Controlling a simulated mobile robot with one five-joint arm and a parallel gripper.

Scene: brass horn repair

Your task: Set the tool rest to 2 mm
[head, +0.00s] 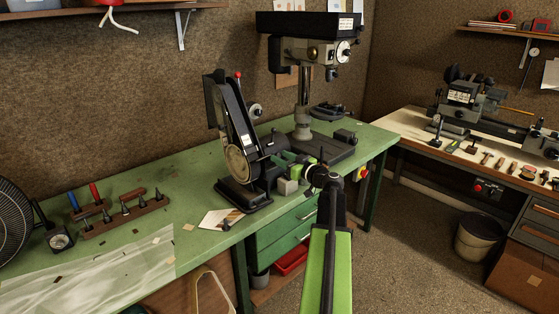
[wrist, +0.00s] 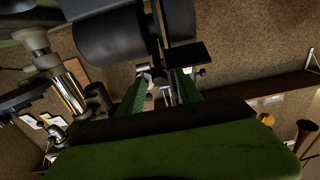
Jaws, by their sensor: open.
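The belt grinder (head: 232,130) stands on the green bench, with a tilted belt arm and a round disc at its lower front. My gripper (head: 284,158) is at the grinder's right side. In the wrist view, my gripper (wrist: 162,78) is open, with its two green fingers apart. A small dark plate that looks like the tool rest (wrist: 188,56) lies just beyond the right fingertip, beside the belt (wrist: 175,18). Small metal parts show between and near the fingertips; I cannot tell if the fingers touch them. The rest's gap to the belt is too small to read.
A drill press (head: 305,95) stands close behind the grinder. A grey block (head: 288,187) sits near my gripper, and a paper card (head: 221,219) lies in front of the grinder. A punch rack (head: 126,215) and fan (head: 14,220) are at left. A lathe (head: 470,100) is at right.

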